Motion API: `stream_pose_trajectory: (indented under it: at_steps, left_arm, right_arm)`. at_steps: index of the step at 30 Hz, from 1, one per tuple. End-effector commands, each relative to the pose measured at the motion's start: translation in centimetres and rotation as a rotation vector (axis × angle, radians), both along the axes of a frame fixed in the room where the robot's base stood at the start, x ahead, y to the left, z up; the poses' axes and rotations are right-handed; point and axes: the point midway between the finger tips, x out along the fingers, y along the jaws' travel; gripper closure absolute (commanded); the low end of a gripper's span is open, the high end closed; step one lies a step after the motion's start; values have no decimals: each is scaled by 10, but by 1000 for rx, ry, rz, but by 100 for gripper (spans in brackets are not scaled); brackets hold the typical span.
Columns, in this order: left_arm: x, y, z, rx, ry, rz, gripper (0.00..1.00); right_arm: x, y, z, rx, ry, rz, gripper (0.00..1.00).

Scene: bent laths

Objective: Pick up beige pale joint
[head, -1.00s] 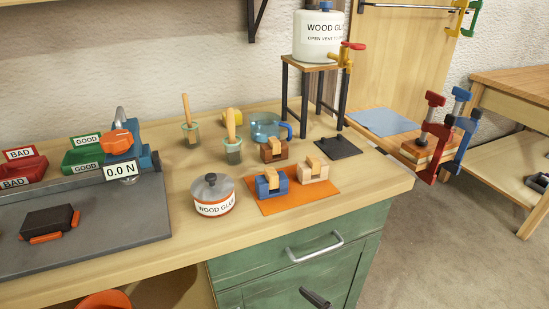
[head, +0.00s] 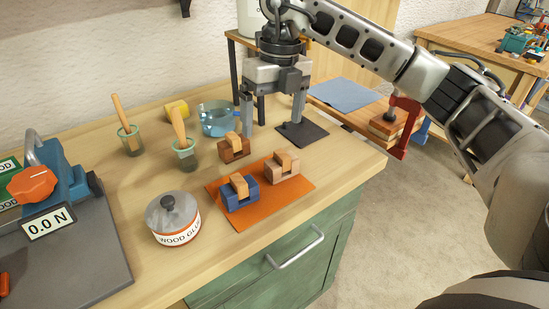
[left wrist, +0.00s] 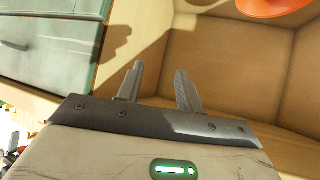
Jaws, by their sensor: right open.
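The pale beige joint (head: 287,172) sits on the right part of the orange mat (head: 240,215) on the bench in the head view. It has a lighter wooden piece in its top. A blue joint (head: 240,199) stands left of it on the same mat, and a brown joint (head: 233,152) stands behind, off the mat. My right gripper (head: 272,128) points down behind the beige joint, open and empty. My left gripper (left wrist: 158,82) shows only in the left wrist view, its two fingers apart with nothing between them.
A wood glue pot (head: 173,222) stands left of the mat. Glue jars with brushes (head: 184,158) and a blue-tinted jug (head: 216,120) are further back. A small dark mat (head: 308,134) lies by the stand's legs. The bench's front right edge is close to the orange mat.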

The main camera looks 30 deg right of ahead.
Motion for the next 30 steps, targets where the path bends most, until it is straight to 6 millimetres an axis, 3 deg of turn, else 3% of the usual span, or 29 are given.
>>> stream_pose_trajectory:
  at_steps: [1, 5, 18, 26, 30]
  left_arm:
    - [0, 0, 0, 1, 1, -1, 64]
    - [0, 0, -1, 3, 3, -1, 64]
    - [-7, 1, -2, 6, 21, 0, 64]
    - [-7, 1, 1, 6, 20, 1, 64]
    - [-7, 2, 6, 5, 17, 5, 64]
  right_arm:
    - [1, -15, 10, -51, -8, -32, 9]
    - [1, -31, 11, -109, -7, -71, 9]
    - [1, -30, -74, -108, -5, -66, 9]
    - [3, -30, -93, -106, -7, -67, 9]
    - [10, -30, -112, -105, -5, -66, 9]
